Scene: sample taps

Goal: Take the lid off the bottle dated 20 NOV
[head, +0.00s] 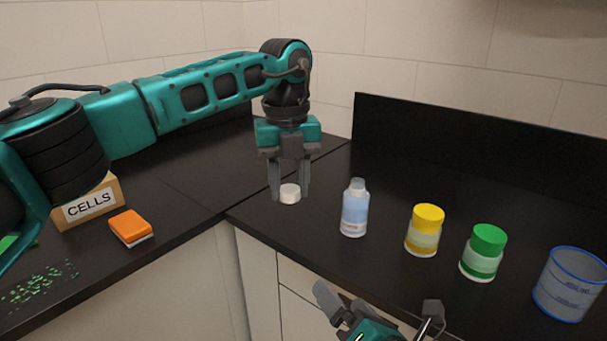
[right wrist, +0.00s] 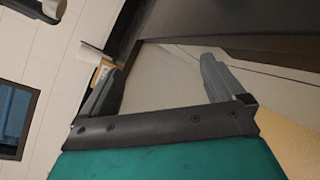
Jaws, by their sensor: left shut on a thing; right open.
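A bottle of pale blue liquid (head: 354,212) stands upright on the right black counter. Its narrow neck is uncovered. Its label is too small to read. My left gripper (head: 288,194) is shut on a white lid (head: 290,194), to the left of this bottle and apart from it. A yellow-lidded bottle (head: 424,231) and a green-lidded bottle (head: 482,253) stand further right with their lids on; I cannot read any dates. My right gripper (head: 379,301) is open and empty in front of the counter edge. Its fingers also show in the right wrist view (right wrist: 160,80).
A clear blue-rimmed beaker (head: 570,286) stands at the far right. On the left counter are a box marked CELLS (head: 90,204), an orange block (head: 131,227) and scattered green bits (head: 38,286). The counter behind the bottles is clear, up to a black upstand.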

